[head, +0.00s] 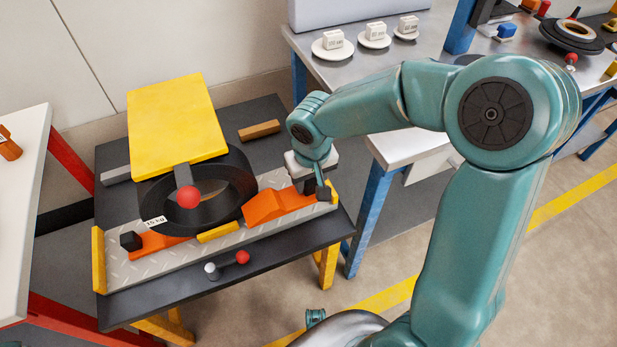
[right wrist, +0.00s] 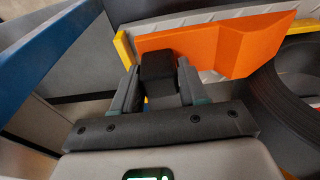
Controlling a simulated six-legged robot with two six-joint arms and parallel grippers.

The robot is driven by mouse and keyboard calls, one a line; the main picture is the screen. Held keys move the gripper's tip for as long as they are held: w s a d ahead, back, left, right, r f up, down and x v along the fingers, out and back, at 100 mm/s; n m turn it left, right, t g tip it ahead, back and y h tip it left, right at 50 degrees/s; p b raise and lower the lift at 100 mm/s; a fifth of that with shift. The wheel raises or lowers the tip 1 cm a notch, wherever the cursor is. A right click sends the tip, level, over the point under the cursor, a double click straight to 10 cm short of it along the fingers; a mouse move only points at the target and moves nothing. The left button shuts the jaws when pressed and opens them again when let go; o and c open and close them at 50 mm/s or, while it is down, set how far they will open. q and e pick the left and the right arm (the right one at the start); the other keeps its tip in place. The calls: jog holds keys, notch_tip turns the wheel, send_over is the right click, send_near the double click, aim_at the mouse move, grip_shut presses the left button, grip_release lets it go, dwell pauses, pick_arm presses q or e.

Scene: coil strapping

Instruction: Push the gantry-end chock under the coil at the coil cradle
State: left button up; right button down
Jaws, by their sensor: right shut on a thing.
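The coil (head: 252,184), a thick black ring, stands upright on the cradle's grey tread plate (head: 125,270). The right-hand orange chock (head: 272,207) lies on the plate, its sloped end towards the coil; I cannot tell whether they touch. The chock (right wrist: 215,45) and coil (right wrist: 300,90) also show in the right wrist view. My right gripper (head: 322,188) is shut on the chock's black grip block (right wrist: 158,72) at its outer end. A left-hand orange chock (head: 160,244) with a black block (head: 131,241) is at the coil's other side. My left gripper is not in view.
A yellow panel (head: 175,125) covers the coil's top, with a red ball (head: 188,197) on a grey bar before it. Yellow stops (head: 99,260) edge the plate. Red (head: 243,257) and white (head: 211,268) knobs sit in front. A bench with weights (head: 333,40) stands behind right.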

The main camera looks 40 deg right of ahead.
jog(key=shift+s, duration=0.15)
jog(key=shift+f+b, duration=0.3)
jog(key=shift+b, duration=0.1)
notch_tip(320, 180, down, 7)
jog(key=b, duration=0.6)
jog(key=shift+d+r, duration=0.1)
jog(key=shift+r, duration=0.1)
jog(key=shift+w+d+p, duration=0.3)
jog(key=shift+w+p, duration=0.1)
jog(key=shift+w, duration=0.85)
jog(key=shift+w+d+p, duration=0.35)
jog(key=shift+w+p, duration=0.1)
jog(key=shift+w, duration=0.85)
jog(key=shift+w+d+p, duration=0.3)
jog(key=shift+w+p, duration=0.1)
jog(key=shift+w, duration=0.85)
jog(key=shift+f+b, duration=0.25)
jog(key=shift+b, duration=0.15)
jog(key=shift+w+a+b, duration=0.2)
jog(key=shift+a, duration=0.55)
jog(key=shift+w+a+b, duration=0.15)
jog(key=shift+a, duration=0.6)
jog(key=c, duration=0.5)
grip_release()
